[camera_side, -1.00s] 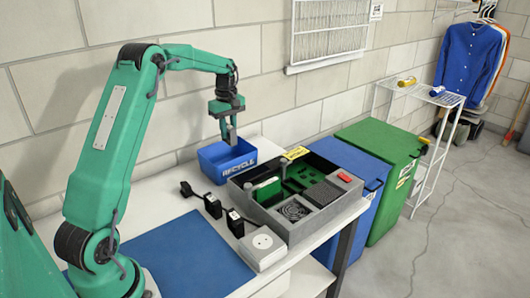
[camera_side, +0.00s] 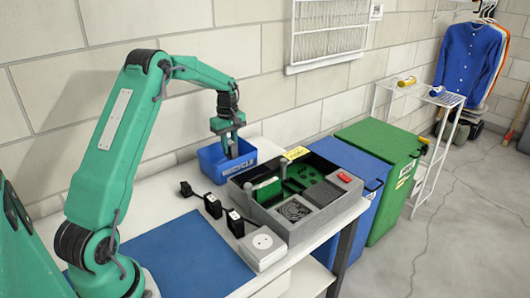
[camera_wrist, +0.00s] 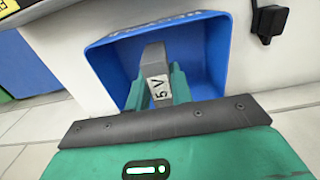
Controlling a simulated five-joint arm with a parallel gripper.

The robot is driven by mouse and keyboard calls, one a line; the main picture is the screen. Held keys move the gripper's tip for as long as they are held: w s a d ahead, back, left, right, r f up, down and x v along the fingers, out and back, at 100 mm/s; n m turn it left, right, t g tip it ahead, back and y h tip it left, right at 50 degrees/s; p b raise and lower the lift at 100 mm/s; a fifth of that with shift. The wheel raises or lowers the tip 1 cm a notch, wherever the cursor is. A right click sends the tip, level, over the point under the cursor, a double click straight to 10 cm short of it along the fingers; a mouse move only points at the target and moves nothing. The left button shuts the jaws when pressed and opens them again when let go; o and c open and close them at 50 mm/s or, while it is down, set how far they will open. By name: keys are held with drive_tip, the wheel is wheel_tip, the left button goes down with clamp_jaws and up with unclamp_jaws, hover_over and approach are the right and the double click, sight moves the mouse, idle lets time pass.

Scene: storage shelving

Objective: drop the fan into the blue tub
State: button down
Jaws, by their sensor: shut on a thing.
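My gripper (camera_wrist: 157,88) is shut on a slim grey block labelled "5 V" (camera_wrist: 153,60), seemingly the fan. Only a narrow side of it shows, so its shape is unclear. The blue tub (camera_wrist: 213,55) lies around and behind the block in the wrist view. In the side view the tub (camera_side: 222,168), marked RECYCLE, stands on the white table by the wall. My gripper (camera_side: 230,150) points down into its opening, and the held block is mostly hidden there.
A grey compartment box (camera_side: 334,213) with green boards and a coiled or round dark item stands right of the tub. Several black adapters (camera_side: 212,206) and a white socket unit (camera_side: 262,246) lie in front. A blue mat (camera_side: 185,258) lies nearer. Blue and green bins (camera_side: 378,150) stand beyond.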

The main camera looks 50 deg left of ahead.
drive_tip(key=c, duration=1.1)
unclamp_jaws()
drive_tip(key=shift+c, duration=0.2)
drive_tip(key=shift+r, duration=0.1)
drive_tip(key=shift+r, duration=3.85)
